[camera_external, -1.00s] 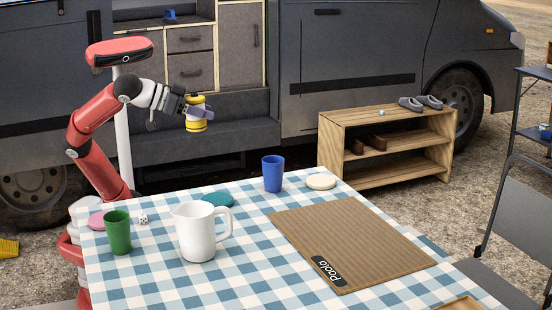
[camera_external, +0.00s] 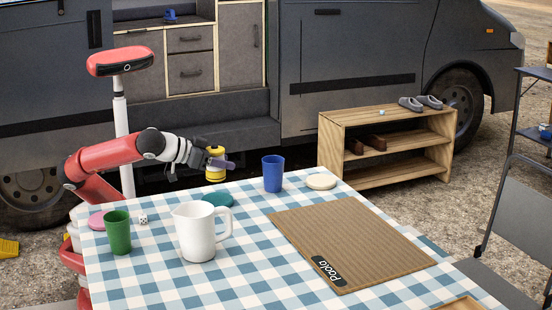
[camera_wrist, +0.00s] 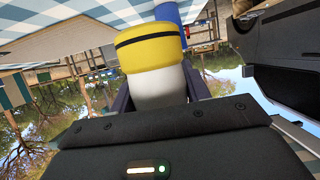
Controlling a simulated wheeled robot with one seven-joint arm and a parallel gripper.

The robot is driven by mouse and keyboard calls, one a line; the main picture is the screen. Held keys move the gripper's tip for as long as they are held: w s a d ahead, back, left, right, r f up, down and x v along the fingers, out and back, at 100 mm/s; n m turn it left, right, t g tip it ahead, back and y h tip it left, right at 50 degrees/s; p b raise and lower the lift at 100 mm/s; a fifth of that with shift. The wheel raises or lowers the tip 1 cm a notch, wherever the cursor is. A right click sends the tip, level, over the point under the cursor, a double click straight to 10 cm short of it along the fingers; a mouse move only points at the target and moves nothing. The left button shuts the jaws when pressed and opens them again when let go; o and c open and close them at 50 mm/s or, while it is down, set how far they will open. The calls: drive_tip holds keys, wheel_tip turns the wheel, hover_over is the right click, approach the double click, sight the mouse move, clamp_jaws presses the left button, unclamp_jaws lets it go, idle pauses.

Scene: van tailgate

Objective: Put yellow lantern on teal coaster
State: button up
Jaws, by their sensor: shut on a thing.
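The yellow lantern (camera_external: 215,174) is held upright in my gripper (camera_external: 222,163), just beyond the far edge of the table and a little above its height. In the wrist view the lantern (camera_wrist: 150,45) shows its yellow end with a black band and a whitish middle, between the fingers of my gripper (camera_wrist: 160,92). My gripper is shut on the lantern. The teal coaster (camera_external: 218,199) lies bare on the checked cloth near the far edge, partly behind the white pitcher, below and close to the lantern.
The white pitcher (camera_external: 195,235) stands just in front of the coaster. A brown mat (camera_external: 345,240) lies at right.

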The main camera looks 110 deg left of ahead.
sight(220, 180)
drive_tip(key=shift+f+b, duration=0.45)
drive_tip(key=shift+f, duration=2.45)
drive_tip(key=shift+f, duration=0.15)
drive_tip(key=shift+f+b, duration=0.1)
drive_tip(key=shift+b, duration=0.2)
drive_tip(key=o, duration=1.1)
drive_tip(key=shift+c, duration=0.2)
drive_tip(key=shift+r+p, duration=0.25)
drive_tip(key=shift+p, duration=0.05)
drive_tip(key=shift+s+d+r, duration=0.15)
drive_tip(key=shift+d, duration=0.1)
drive_tip(key=p+v, duration=0.1)
drive_tip(key=v, duration=1)
drive_tip(key=shift+s, duration=0.2)
